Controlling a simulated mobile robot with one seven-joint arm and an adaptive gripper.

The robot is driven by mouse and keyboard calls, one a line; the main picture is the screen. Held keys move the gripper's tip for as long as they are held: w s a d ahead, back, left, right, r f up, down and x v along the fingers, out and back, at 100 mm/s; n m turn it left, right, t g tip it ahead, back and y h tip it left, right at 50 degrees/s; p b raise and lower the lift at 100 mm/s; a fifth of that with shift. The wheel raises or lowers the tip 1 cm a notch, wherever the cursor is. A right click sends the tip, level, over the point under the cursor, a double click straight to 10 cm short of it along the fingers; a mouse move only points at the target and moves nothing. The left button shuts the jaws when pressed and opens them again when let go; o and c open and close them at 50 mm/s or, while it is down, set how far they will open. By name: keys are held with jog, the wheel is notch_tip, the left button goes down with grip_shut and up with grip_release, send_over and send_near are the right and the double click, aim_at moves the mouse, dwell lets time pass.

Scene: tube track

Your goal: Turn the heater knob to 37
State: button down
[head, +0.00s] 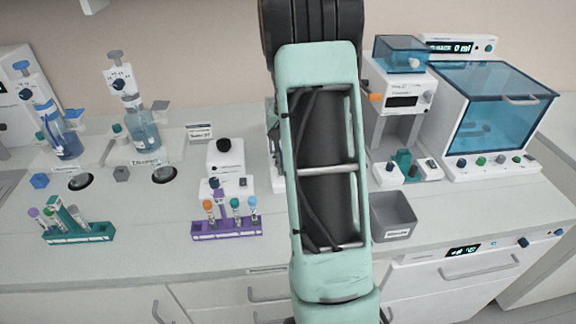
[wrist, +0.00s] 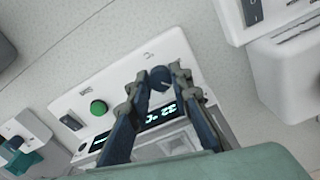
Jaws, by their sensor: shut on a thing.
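The heater (wrist: 75,105) is a white unit whose panel shows tilted in the wrist view. It has a round dark knob (wrist: 160,79), a green button (wrist: 98,107) and a lit display (wrist: 161,115). The display digits are rotated and too small to read surely. My gripper (wrist: 159,76) is shut on the knob, one finger on each side. The knob's pointer mark cannot be read. In the head view my arm covers the gripper and most of whatever stands behind it.
A purple rack (head: 226,233) with several tubes and a teal rack (head: 80,236) stand on the counter left of my arm. A grey bin (head: 393,217) stands close to its right. A blue-lidded cabinet (head: 500,115) is farther right. Bare counter lies between the racks.

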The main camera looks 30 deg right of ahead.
jog(key=shift+r, duration=0.1)
dwell(0.4)
jog(key=c, duration=1.7)
grip_release()
jog(key=shift+c, duration=0.2)
notch_tip(320, 180, up, 12)
jog(key=shift+r, duration=0.1)
